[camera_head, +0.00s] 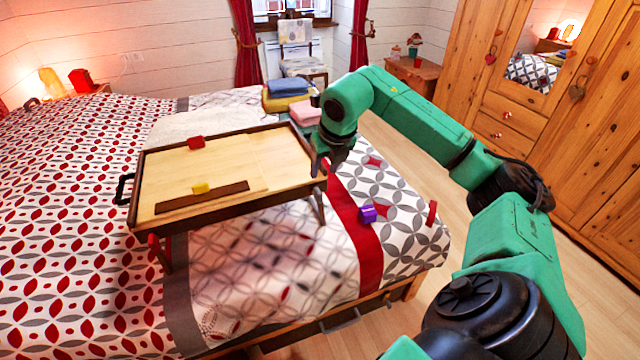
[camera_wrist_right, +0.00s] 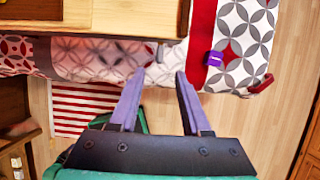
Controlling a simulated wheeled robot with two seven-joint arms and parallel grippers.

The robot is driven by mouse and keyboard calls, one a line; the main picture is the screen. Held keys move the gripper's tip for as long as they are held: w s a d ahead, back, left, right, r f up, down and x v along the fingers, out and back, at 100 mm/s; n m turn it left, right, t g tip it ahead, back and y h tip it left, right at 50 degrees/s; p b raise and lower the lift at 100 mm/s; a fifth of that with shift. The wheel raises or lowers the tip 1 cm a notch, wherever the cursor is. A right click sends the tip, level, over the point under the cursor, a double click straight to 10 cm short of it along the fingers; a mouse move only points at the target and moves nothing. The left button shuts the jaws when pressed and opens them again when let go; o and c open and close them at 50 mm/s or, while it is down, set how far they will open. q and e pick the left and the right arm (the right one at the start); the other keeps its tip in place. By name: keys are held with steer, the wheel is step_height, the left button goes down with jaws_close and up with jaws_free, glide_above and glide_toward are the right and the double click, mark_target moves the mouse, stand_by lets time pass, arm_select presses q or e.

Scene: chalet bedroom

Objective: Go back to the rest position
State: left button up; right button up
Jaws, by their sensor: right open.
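My right gripper (camera_head: 328,160) hangs at the right edge of the wooden bed tray (camera_head: 240,160) in the head view. In the right wrist view its two purple-grey fingers (camera_wrist_right: 161,76) stand apart with nothing between them. Part of the tray (camera_wrist_right: 125,18) shows beyond the fingertips. From the head view I cannot tell whether the gripper touches the tray. My right arm comes in from the lower right and bends over the bed's corner. My left gripper is out of view.
A purple block (camera_head: 367,213) and a red piece (camera_head: 432,213) lie on the bed. Folded towels (camera_head: 287,86) are stacked behind the tray. A wardrobe (camera_head: 560,110) stands right, beyond open floor.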

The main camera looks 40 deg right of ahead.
steer(key=shift+v, duration=1.25)
